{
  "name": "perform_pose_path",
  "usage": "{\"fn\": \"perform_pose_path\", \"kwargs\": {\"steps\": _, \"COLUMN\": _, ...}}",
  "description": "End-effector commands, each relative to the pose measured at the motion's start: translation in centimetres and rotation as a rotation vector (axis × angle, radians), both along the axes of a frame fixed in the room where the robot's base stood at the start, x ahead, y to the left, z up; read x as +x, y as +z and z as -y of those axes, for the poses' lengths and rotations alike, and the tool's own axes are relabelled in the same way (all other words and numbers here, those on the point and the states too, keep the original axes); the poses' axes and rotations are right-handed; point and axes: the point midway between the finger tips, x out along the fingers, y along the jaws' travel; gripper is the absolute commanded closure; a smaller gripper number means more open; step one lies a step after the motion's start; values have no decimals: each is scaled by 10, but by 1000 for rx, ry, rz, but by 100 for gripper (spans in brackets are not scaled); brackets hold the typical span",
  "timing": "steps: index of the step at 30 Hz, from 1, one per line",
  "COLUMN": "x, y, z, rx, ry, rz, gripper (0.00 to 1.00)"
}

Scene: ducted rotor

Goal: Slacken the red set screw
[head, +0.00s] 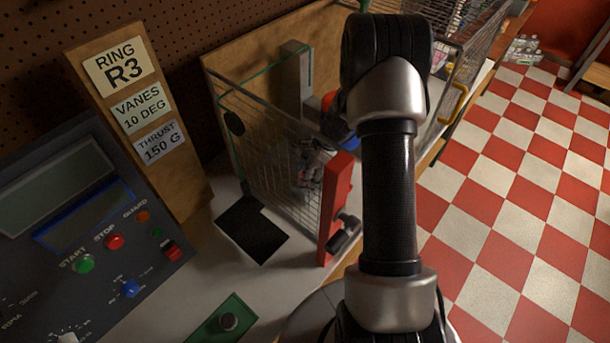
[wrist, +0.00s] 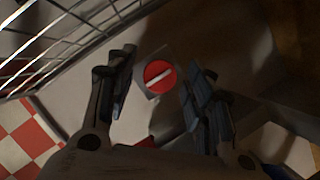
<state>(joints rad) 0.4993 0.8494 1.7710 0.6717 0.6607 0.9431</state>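The red set screw (wrist: 160,76) shows in the wrist view as a round red head with a white bar across it, slanting up to the right. It sits on a pale grey block. My gripper (wrist: 162,70) is open, with one dark finger on each side of the screw head. Neither finger appears to touch it, and nothing is held. In the head view my arm crosses the middle right, and I cannot make out the screw there.
A wire mesh guard (head: 270,150) with a red upright (head: 336,205) stands beside my arm; mesh (wrist: 65,40) also crosses the wrist view's upper left. A control panel (head: 75,225) and a sign board (head: 140,105) stand left. Checkered floor (head: 530,200) lies right.

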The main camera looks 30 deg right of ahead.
Motion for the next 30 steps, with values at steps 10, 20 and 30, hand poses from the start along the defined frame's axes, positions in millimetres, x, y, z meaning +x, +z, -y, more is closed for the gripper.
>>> {"fn": "perform_pose_path", "kwargs": {"steps": 10, "x": 0, "y": 0, "z": 0, "rx": 0, "ry": 0, "rz": 0, "gripper": 77}}
{"fn": "perform_pose_path", "kwargs": {"steps": 20, "x": 0, "y": 0, "z": 0, "rx": 0, "ry": 0, "rz": 0, "gripper": 95}}
{"fn": "perform_pose_path", "kwargs": {"steps": 30, "x": 1, "y": 1, "z": 1, "rx": 0, "ry": 79, "rz": 0, "gripper": 95}}
